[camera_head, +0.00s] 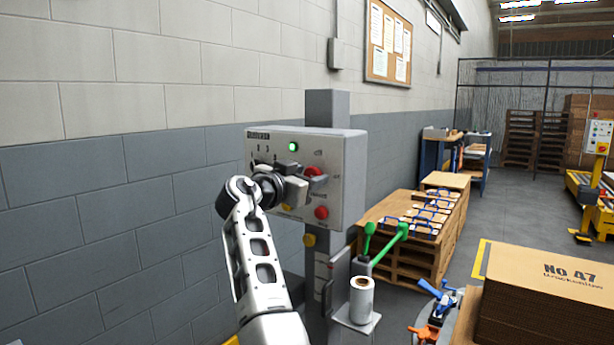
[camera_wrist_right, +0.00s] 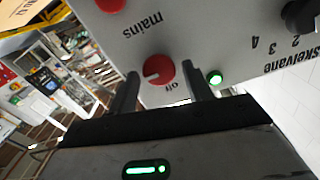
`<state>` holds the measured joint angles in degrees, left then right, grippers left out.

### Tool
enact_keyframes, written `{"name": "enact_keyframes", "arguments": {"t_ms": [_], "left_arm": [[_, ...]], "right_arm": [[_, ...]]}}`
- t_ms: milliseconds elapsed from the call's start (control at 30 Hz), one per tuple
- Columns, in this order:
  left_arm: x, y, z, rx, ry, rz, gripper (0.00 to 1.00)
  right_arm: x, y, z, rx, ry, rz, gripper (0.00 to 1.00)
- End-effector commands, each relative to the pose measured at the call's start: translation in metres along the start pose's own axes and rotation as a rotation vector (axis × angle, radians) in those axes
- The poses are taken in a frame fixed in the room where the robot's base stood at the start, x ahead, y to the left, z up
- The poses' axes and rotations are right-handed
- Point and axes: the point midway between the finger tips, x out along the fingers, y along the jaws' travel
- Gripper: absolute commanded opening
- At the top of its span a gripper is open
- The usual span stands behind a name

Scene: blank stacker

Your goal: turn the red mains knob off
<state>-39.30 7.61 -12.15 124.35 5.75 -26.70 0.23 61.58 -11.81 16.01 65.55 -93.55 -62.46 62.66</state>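The red mains knob (camera_head: 313,171) is on the face of a grey control panel (camera_head: 345,160), partly hidden by my right gripper in the head view. In the right wrist view the knob (camera_wrist_right: 159,70) shows between the fingers, near the words "mains" and "off". Its pale mark is towards the picture's left. My right gripper (camera_head: 306,178) is at the panel. Its open fingers (camera_wrist_right: 160,78) stand on either side of the knob, with small gaps visible. Whether either fingertip touches it, I cannot tell. My left gripper is not in view.
A green lamp (camera_head: 293,147) is lit on the panel. A second red control (camera_head: 321,212) is below the knob. Green-handled levers (camera_head: 388,243) and a white roll (camera_head: 362,300) stand below right. Cardboard (camera_head: 545,290) is stacked at right. A block wall (camera_head: 100,200) is behind.

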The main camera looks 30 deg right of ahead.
Motion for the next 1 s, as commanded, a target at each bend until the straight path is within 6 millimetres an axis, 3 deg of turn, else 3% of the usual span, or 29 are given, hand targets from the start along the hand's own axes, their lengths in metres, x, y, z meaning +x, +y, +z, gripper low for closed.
{"name": "enact_keyframes", "arguments": {"t_ms": [33, 100, 133, 567, 1000], "left_arm": [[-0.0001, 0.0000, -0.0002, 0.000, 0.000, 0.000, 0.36], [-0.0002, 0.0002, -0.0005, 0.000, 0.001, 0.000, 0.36], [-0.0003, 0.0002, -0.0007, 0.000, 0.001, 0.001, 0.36], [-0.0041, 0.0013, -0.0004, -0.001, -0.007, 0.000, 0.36], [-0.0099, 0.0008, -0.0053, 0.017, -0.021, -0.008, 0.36]], "right_arm": [[0.0000, 0.0001, -0.0001, 0.000, 0.000, 0.000, 0.35], [0.0000, 0.0001, -0.0002, 0.000, 0.000, 0.000, 0.16], [-0.0001, 0.0001, -0.0002, 0.000, 0.000, 0.000, 0.12], [0.0002, 0.0000, -0.0011, -0.073, 0.001, 0.001, 0.13], [0.0004, -0.0015, -0.0025, -0.434, 0.002, 0.002, 0.13]]}}
